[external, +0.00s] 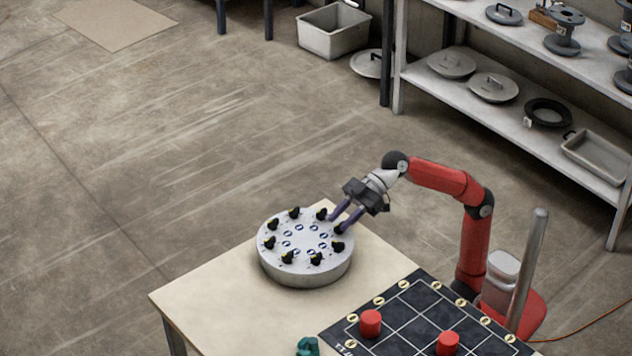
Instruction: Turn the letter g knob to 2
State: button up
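A round grey drum (305,273) stands on the table, with several black knobs with yellow marks in a ring on its top. Small blue-and-white round labels lie inside the ring. The letters and numbers are too small to read, so I cannot tell which knob is g or where it points. My gripper (337,224) reaches from the right to the drum's upper right edge. Its two purple fingers are apart, with the tips close to a black knob (338,229) and another black knob (321,214). I cannot tell whether they touch either.
The pale table (215,290) is clear left of the drum. A black gridded board (405,310) with red cylinders (370,323) lies at the front right. A teal object (308,346) is at the front edge. Shelves (530,125) stand behind my arm.

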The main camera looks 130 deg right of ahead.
send_near(318, 253)
jog(key=shift+w+f+p, duration=0.1)
jog(key=shift+w+p, duration=0.2)
jog(key=shift+w, duration=0.3)
jog(key=shift+w+f, duration=0.15)
jog(key=shift+f, duration=0.1)
jog(key=x, duration=0.7)
jog(key=shift+w+f, duration=0.1)
jog(key=shift+w, duration=0.2)
jog(key=shift+c, duration=0.3)
grip_shut()
